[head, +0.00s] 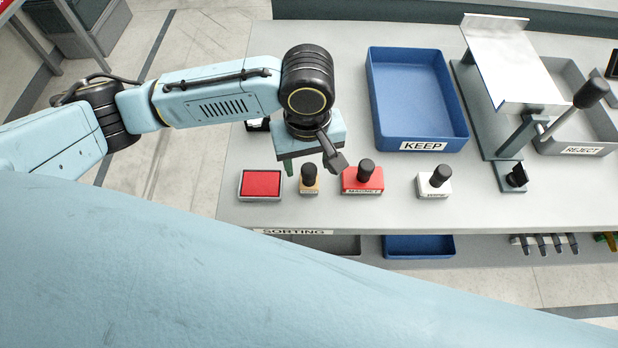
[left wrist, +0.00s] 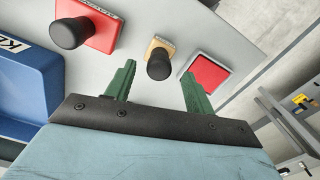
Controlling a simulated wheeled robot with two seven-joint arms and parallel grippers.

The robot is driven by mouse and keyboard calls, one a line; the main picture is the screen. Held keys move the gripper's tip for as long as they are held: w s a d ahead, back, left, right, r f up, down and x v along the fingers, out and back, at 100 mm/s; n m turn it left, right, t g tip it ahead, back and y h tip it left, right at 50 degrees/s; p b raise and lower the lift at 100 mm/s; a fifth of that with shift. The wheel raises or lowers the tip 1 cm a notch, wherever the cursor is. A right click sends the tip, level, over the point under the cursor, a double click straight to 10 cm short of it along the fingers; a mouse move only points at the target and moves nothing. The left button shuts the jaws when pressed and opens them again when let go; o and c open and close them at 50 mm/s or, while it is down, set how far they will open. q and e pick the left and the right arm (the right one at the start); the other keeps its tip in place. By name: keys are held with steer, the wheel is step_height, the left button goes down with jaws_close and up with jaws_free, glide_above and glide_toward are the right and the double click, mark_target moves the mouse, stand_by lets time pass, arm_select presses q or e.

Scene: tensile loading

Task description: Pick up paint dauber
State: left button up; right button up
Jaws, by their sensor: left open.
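A small tan block with a black knob (head: 309,185), which looks like the paint dauber, stands upright on the grey table just right of a shallow tray with a red pad (head: 261,184). In the left wrist view the tan block (left wrist: 159,60) and the red pad (left wrist: 207,73) lie beyond the fingertips. My left gripper (head: 304,166) is open and empty above and slightly behind the tan block. Its green fingers (left wrist: 160,76) point toward the block and stand apart on either side of its line. My right gripper is out of view.
A red block labelled MAGNET (head: 372,184) with a black knob stands close right of the tan block. A white knobbed block (head: 432,187) is farther right. A blue KEEP bin (head: 457,133), a metal fixture (head: 508,65) and a grey REJECT bin (head: 578,149) occupy the table's right side.

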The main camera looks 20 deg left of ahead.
mark_target(308, 168)
arm_select(q)
step_height(308, 168, down, 4)
steer(key=shift+f+b, duration=0.15)
steer(key=shift+b, duration=0.25)
steer(key=c, duration=1.1)
